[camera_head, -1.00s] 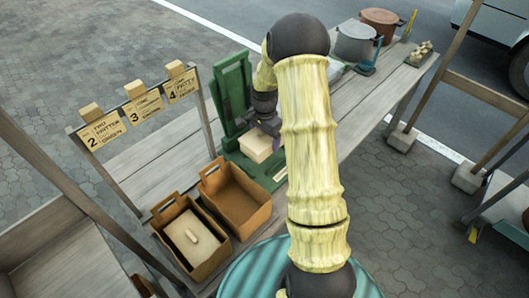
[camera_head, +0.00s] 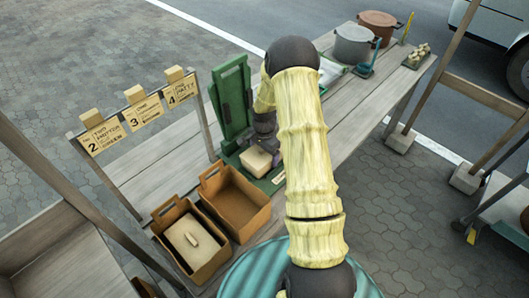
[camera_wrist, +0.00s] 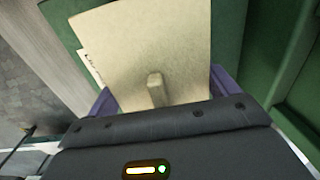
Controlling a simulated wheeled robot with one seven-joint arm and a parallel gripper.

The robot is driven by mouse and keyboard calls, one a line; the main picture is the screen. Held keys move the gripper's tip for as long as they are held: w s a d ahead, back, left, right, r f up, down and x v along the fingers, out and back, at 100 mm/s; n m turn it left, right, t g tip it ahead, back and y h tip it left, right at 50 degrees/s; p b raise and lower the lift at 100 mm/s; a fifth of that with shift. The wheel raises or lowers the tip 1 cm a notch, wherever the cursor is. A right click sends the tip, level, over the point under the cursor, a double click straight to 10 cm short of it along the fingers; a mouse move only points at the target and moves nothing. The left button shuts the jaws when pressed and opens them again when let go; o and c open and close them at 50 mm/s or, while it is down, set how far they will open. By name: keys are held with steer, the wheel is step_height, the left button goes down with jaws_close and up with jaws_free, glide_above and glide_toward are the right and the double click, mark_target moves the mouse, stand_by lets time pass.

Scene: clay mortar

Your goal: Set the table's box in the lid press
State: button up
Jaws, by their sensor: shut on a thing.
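The pale cream box (camera_head: 257,161) appears at the base of the green lid press (camera_head: 232,100). I cannot tell whether it rests on the base or hangs just above it. In the wrist view the box (camera_wrist: 150,45) has a small knob on its lid and sits between the purple fingers of my gripper (camera_wrist: 163,92), which is shut on it. Green parts of the press (camera_wrist: 256,45) stand beside the box. In the head view my arm hides part of the press and most of the gripper.
An orange-brown bin (camera_head: 238,203) and a tan bin with a lidded cream box (camera_head: 192,240) stand in front of the press. A sign rack (camera_head: 140,120) is at left. Pots (camera_head: 353,45) stand at the table's far end. Bare table (camera_head: 350,125) lies to the right.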

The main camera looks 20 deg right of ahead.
steer(key=shift+a, duration=0.1)
steer(key=shift+w+f, duration=0.1)
steer(key=o, duration=0.8)
steer(key=shift+a, duration=0.1)
steer(key=shift+o, duration=0.6)
steer(key=shift+r, duration=0.4)
step_height(320, 180, up, 12)
steer(key=shift+f+b, duration=0.25)
steer(key=shift+b, duration=0.5)
